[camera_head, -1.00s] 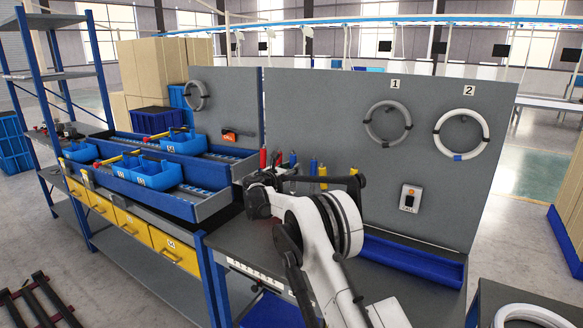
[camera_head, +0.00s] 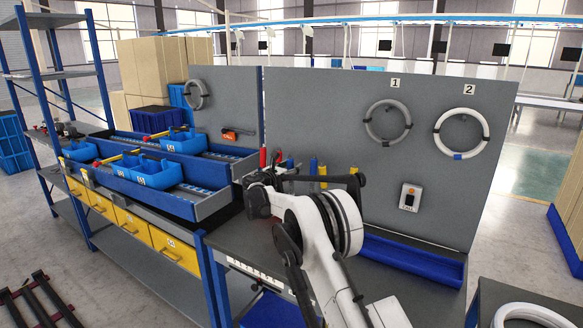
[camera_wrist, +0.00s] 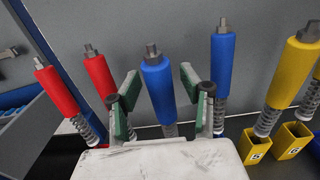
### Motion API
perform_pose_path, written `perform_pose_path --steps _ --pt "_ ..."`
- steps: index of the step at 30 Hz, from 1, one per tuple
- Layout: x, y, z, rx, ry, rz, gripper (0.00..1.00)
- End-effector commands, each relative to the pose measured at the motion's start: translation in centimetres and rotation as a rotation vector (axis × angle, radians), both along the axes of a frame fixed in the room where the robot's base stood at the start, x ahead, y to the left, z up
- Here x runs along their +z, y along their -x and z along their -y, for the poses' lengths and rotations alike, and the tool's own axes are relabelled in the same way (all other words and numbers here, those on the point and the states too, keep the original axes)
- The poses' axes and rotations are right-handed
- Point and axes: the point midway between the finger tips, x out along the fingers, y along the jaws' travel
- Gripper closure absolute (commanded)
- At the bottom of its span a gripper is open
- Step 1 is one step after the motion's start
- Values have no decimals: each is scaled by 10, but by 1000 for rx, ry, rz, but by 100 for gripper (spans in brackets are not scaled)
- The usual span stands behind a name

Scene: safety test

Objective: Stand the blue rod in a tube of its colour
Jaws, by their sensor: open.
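A blue rod (camera_wrist: 158,88) with a grey tip and a springy lower end stands between the fingers of my gripper (camera_wrist: 160,84) in the wrist view. The fingers are open on either side of it, with a gap on the right; whether the left finger touches it is unclear. A second blue rod (camera_wrist: 219,68) stands to the right, outside the right finger. In the head view my gripper (camera_head: 263,195) is mostly hidden at the back of the bench, and a blue rod (camera_head: 313,166) shows behind it. A blue piece (camera_wrist: 316,146), perhaps a tube, is cut off at the right edge.
Two red rods (camera_wrist: 58,86) stand left. Yellow rods (camera_wrist: 293,72) stand right, near yellow square tubes (camera_wrist: 286,138). A grey panel (camera_head: 330,110) rises close behind. A blue tray (camera_head: 410,262) lies on the bench at the right, and blue bins (camera_head: 145,172) stand left.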

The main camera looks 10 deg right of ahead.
Motion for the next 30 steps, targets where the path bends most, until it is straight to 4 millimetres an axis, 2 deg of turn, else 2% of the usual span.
perform_pose_path --steps 5,18,24,30 --pt "1 14 -12 3 0 0 59" --pt "2 77 -63 2 0 0 59" --pt "2 90 -74 1 0 0 59" --pt "9 93 -76 1 0 0 59"
